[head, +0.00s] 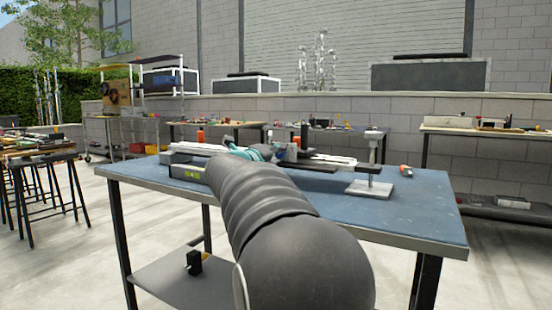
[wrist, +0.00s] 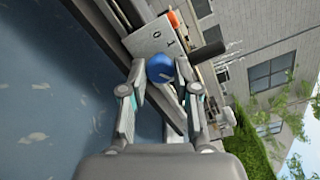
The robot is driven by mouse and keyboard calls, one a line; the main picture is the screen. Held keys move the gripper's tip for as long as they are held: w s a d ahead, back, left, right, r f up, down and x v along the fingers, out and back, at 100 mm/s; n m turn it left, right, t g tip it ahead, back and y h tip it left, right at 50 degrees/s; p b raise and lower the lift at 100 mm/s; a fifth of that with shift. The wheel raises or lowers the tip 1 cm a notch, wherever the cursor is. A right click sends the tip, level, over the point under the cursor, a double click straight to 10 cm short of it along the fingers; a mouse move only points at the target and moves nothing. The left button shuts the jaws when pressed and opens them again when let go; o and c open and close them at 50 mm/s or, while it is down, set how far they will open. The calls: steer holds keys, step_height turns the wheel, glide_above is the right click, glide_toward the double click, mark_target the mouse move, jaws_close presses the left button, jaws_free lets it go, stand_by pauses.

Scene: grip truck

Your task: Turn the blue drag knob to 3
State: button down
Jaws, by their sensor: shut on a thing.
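The blue drag knob (wrist: 160,68) shows in the wrist view, on a grey device with a light panel (wrist: 150,36) that bears dark printed marks. A pale line runs across the knob's face; I cannot tell which number it points at. My gripper (wrist: 160,80) is at the knob, with one finger on each side of it, closed on it. In the head view my dark arm covers the knob and the gripper; only a teal part of the gripper (head: 262,152) shows. The long device (head: 190,172) with a green display lies on the blue-topped table (head: 420,210).
A metal stand with a square base (head: 370,189) is at the device's right end. A small orange-tipped item (head: 405,171) lies farther right. The table's front right is bare. Other workbenches (head: 480,127) stand behind along the wall.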

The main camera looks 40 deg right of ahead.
steer(key=shift+m, duration=0.5)
steer(key=c, duration=0.9)
jaws_free()
steer(key=shift+o, duration=0.2)
steer(key=v, duration=1.2)
steer(key=shift+s+f, duration=0.1)
